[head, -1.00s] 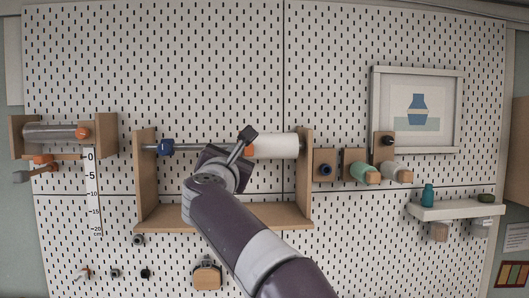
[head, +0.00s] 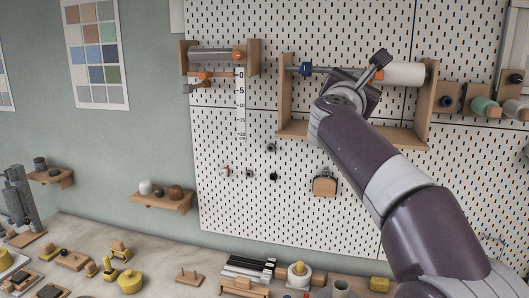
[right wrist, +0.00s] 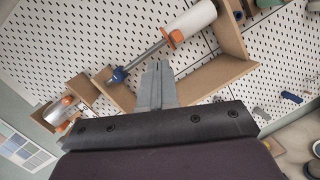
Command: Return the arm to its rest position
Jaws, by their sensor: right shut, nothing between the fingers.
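My right arm comes in from the lower right of the head view. Its right gripper (head: 379,60) is shut and empty, in front of the wooden roller holder (head: 429,108) on the pegboard. The holder's rod carries a white roll (head: 404,74) at the right and a blue collar (head: 306,69) at the left. In the right wrist view the shut fingers (right wrist: 158,72) point up toward the same rod. The white roll (right wrist: 190,24) and its orange end piece show beyond the fingertips. I cannot tell how far the fingers are from the rod. My left gripper is not in view.
A smaller roller holder (head: 255,56) hangs at upper left. A small wooden shelf (head: 163,203) is on the green wall. The workbench (head: 170,252) below is crowded with wooden blocks, yellow items and rolls. The pegboard's lower part is mostly clear.

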